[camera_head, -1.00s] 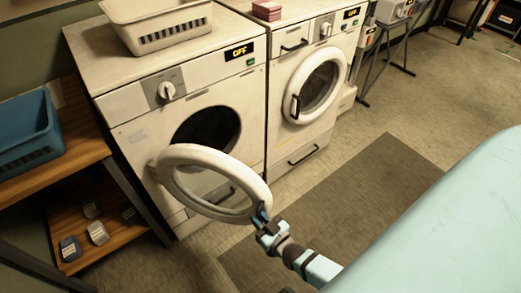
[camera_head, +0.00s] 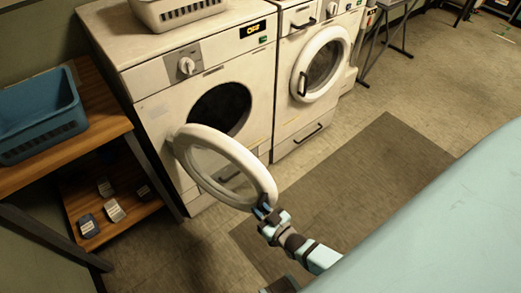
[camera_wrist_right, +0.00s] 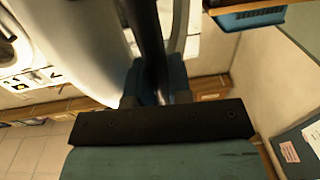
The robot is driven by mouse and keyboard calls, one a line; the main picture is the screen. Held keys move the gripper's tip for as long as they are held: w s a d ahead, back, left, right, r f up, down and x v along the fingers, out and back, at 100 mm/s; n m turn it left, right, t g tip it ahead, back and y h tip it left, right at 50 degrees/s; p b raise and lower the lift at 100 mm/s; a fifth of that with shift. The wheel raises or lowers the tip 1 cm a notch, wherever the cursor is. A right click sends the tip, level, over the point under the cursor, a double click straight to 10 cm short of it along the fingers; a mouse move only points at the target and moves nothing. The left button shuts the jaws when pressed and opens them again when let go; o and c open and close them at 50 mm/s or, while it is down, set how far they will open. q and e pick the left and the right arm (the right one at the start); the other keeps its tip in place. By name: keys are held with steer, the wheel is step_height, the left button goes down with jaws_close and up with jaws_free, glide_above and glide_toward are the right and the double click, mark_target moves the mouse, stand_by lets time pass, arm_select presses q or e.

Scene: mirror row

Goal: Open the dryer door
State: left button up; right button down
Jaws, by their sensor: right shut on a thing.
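The dryer (camera_head: 152,115) is the left white machine, with a dial and a lit "OFF" display. Its round white-rimmed door (camera_head: 215,143) stands swung out from the front, hinged on its left side. The dark drum opening (camera_head: 220,108) shows behind it. My right gripper (camera_head: 263,208) is at the door's free edge, shut on the door handle. In the right wrist view, the dark handle bar (camera_wrist_right: 150,45) runs between the fingers, beside the pale door rim (camera_wrist_right: 75,40). My left gripper is not in view.
A white washer (camera_head: 290,75) with its round door closed stands to the right. A pale basket (camera_head: 175,12) sits on the dryer. A wooden shelf (camera_head: 85,150) with a blue basket (camera_head: 40,118) stands at the left. The floor around the mat (camera_head: 345,180) is clear.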

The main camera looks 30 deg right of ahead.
steer(key=shift+a, duration=0.1)
stand_by(0.4)
steer(key=c, duration=1.3)
jaws_free()
steer(key=shift+c, duration=0.2)
steer(key=s+d, duration=0.1)
steer(key=s, duration=0.6)
steer(key=shift+s, duration=0.2)
